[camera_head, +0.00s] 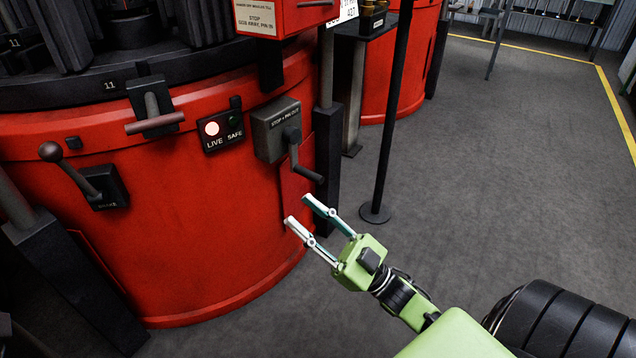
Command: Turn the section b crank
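A grey crank box (268,132) marked "STOP + PIN OUT" is fixed to the side of the near red machine. Its dark crank (294,155) hangs down from the box, with a dark grip pointing to the right. I cannot read a section b label on it. My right gripper (297,209) is open and empty, just below the crank grip in the picture. Its two pale fingers point up and left toward the red wall, and I see no contact with the crank. My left gripper is not in view.
The red machine (200,255) also carries a ball-topped brake lever (75,170), a T-handle (153,118) and a lit LIVE/SAFE panel (222,131). A dark pole (388,130) stands on the floor to the right. The grey floor (500,170) beyond is clear.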

